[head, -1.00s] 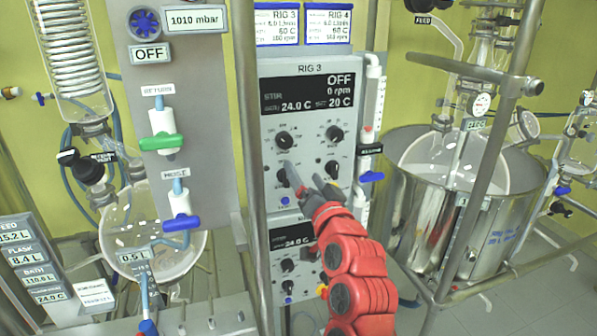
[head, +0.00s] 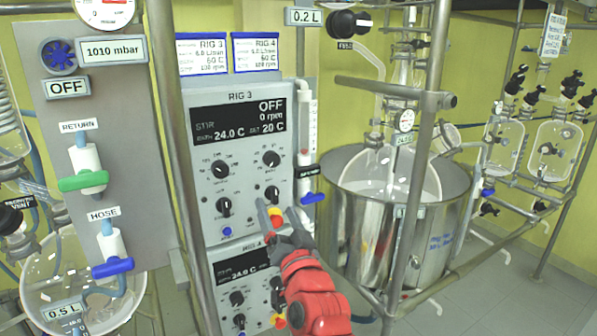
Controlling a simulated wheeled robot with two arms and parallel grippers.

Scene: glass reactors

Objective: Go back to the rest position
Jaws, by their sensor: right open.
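My right gripper (head: 281,220) is open and empty. Its grey fingers point up in front of the lower part of the RIG 3 control panel (head: 238,106), near that panel's lower right knob. I cannot tell whether the fingertips touch the panel. My red right arm comes up from the bottom of the view and covers part of the RIG 4 panel (head: 232,270) below. The RIG 3 display reads OFF, 0 rpm, 24.0 C and 20 C. My left gripper is not in view.
A grey board at left carries a green RETURN valve (head: 82,181) and a blue HOSE valve (head: 113,267). A metal post (head: 172,150) stands left of the panels. A steel bath (head: 440,240) with a glass flask and metal rails stands at right. Open floor shows at lower right.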

